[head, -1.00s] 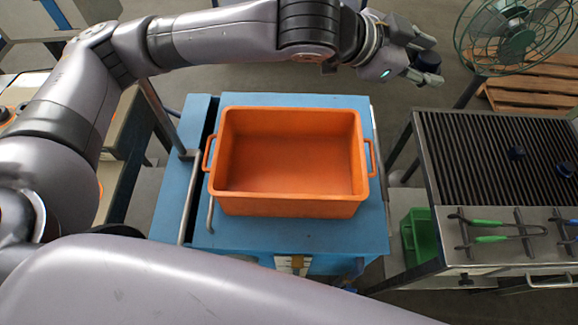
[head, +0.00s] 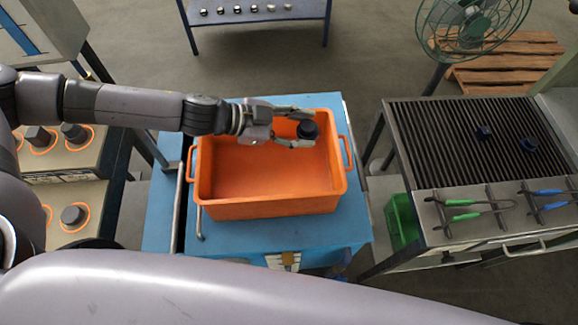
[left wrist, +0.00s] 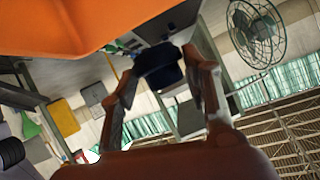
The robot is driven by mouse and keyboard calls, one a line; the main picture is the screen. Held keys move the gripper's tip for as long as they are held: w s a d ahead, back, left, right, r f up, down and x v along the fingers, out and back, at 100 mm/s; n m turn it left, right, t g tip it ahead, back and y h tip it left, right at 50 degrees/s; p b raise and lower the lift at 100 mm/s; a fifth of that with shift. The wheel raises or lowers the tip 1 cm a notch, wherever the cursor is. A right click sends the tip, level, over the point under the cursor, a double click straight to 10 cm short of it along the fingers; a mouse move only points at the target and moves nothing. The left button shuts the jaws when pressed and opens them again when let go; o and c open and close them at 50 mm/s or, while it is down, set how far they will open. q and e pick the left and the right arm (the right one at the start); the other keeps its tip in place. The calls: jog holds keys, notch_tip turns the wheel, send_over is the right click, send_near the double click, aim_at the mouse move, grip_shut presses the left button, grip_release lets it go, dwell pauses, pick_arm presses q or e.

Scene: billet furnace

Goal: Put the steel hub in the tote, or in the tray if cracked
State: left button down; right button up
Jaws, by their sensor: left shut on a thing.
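The steel hub (head: 308,130) is a small dark, round piece. My left gripper (head: 300,128) is shut on it, with one finger on each side. They show over the right back part of the orange tote (head: 272,208), which has handles at its sides and looks empty. In the left wrist view the hub (left wrist: 160,66) sits between the fingertips and looks nearly black; no crack can be made out. An orange wall of the tote (left wrist: 60,25) fills the upper left there. My right gripper is not in view, and I cannot pick out a tray.
The tote stands on a blue cart (head: 300,238). Several dark pieces in orange rings (head: 75,132) are at left. A fan (head: 470,28) stands behind.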

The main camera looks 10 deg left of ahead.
pick_arm(q)
send_over(298, 172)
notch_tip(298, 172, down, 13)
jog(key=shift+d+f+b, duration=0.1)
jog(key=shift+d+b, duration=0.05)
jog(key=shift+b, duration=0.3)
notch_tip(298, 172, down, 3)
jog(key=shift+f, duration=0.4)
jog(key=shift+f, duration=0.1)
jog(key=shift+f, duration=0.15)
jog(key=c, duration=0.9)
grip_release()
